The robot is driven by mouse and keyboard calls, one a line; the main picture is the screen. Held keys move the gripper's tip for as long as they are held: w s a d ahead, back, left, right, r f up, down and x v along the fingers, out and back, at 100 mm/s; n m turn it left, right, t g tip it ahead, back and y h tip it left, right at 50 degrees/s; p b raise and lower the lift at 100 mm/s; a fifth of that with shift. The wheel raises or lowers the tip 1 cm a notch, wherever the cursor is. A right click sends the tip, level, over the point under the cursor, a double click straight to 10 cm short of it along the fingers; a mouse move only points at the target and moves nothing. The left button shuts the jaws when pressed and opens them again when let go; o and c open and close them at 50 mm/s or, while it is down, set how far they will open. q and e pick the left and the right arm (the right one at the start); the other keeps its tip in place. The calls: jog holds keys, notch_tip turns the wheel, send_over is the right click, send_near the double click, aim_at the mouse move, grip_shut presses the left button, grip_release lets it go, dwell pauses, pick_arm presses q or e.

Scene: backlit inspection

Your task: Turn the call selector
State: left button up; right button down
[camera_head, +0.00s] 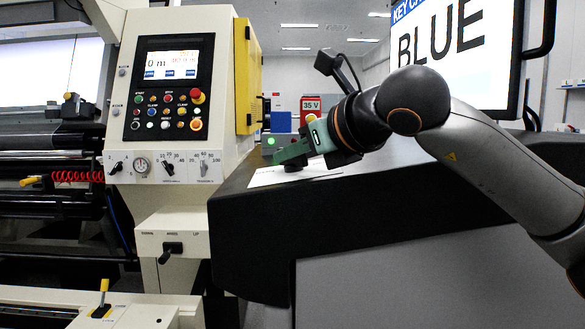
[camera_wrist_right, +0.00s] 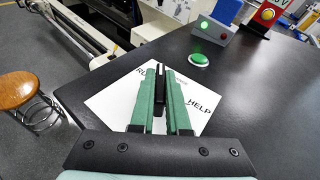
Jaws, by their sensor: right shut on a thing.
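The call selector (camera_wrist_right: 160,85) is a black knob on a white plate (camera_wrist_right: 109,101) that lies on the dark desk top. The plate carries the word HELP at its right and letters starting RU at its left, partly hidden by a finger. My right gripper (camera_wrist_right: 161,100) has green fingers, one on each side of the knob, and is shut on it. In the head view my right gripper (camera_head: 286,153) reaches in from the right, low over the desk, with the dark knob (camera_head: 295,167) below its fingers. My left gripper is not in view.
A green button (camera_wrist_right: 199,60) and a small box with a lit green lamp (camera_wrist_right: 203,26) stand behind the plate. A large screen (camera_head: 455,55) reading BLUE is at the back right. A machine control panel (camera_head: 172,85) stands left. A wooden stool (camera_wrist_right: 17,91) is beside the desk.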

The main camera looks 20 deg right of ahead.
jog(key=m+h+b, duration=0.2)
jog(key=h, duration=0.1)
jog(key=m+t+h+b, duration=0.1)
jog(key=shift+a+f+b, duration=0.15)
jog(key=shift+f+b, duration=0.1)
jog(key=shift+b, duration=0.05)
pick_arm(q)
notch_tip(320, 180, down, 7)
jog(key=b, duration=0.1)
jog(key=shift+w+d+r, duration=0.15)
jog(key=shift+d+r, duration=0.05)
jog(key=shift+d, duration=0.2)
pick_arm(e)
jog(key=shift+r+m+h, duration=0.2)
jog(key=shift+m+h, duration=1.7)
jog(key=shift+h, duration=0.8)
jog(key=c, duration=0.9)
grip_release()
jog(key=shift+s, duration=0.1)
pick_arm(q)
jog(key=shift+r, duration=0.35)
pick_arm(e)
jog(key=v, duration=1.2)
jog(key=shift+s, duration=0.2)
